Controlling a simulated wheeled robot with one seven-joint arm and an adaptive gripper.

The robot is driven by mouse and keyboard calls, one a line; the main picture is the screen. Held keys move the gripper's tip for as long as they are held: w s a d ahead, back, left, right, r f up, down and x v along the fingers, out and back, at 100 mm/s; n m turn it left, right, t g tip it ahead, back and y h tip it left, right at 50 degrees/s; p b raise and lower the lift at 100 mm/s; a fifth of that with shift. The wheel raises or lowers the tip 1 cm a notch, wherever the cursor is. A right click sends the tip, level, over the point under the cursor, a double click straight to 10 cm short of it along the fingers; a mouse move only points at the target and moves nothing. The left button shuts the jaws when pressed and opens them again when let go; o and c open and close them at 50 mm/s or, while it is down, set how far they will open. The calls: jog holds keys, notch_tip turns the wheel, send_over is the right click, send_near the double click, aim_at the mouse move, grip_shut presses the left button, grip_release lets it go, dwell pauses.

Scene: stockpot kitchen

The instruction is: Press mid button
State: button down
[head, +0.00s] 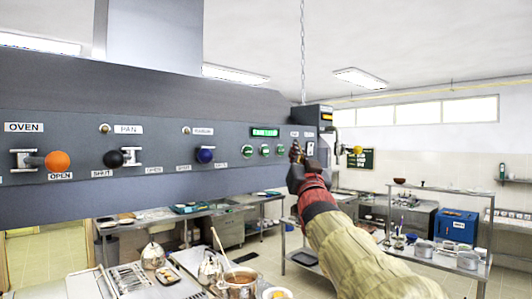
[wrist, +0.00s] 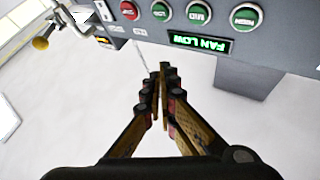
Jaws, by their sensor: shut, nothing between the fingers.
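The mid button (head: 265,150) is the middle one of three round green buttons on the grey hood panel (head: 215,132) in the head view. In the wrist view, where the panel appears upside down, the green button marked MID (wrist: 199,12) is near the top edge. The other green buttons (wrist: 245,15) (wrist: 161,10) flank it, with a red button (wrist: 129,10) beyond. A lit display (wrist: 200,43) reads FAN LOW. My gripper (head: 296,150) is shut and empty, just right of the green buttons in the head view. Its tips (wrist: 157,72) appear apart from the buttons in the wrist view.
The panel's left part carries an orange knob (head: 57,161), a black knob (head: 113,159) and a blue knob (head: 205,156). A chain (head: 303,50) hangs from the ceiling. Below stand a pot (head: 238,284) and steel tables. A blue box (head: 458,226) stands at right.

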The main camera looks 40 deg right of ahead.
aim_at(265, 151)
jog(key=shift+w, duration=0.1)
jog(key=shift+w+a+p, duration=0.2)
jog(key=shift+w+p, duration=0.75)
jog(key=shift+w, duration=1.2)
jog(key=shift+w+a+p, duration=0.15)
jog(key=shift+w+p, duration=0.75)
jog(key=shift+w, duration=1.25)
jog(key=shift+w, duration=0.1)
jog(key=shift+w+b, duration=0.3)
jog(key=shift+b, duration=0.05)
jog(key=shift+w, duration=0.4)
jog(key=shift+s+b, duration=0.1)
jog(key=shift+b, duration=0.2)
jog(key=shift+s+b, duration=0.7)
jog(key=shift+b, duration=0.05)
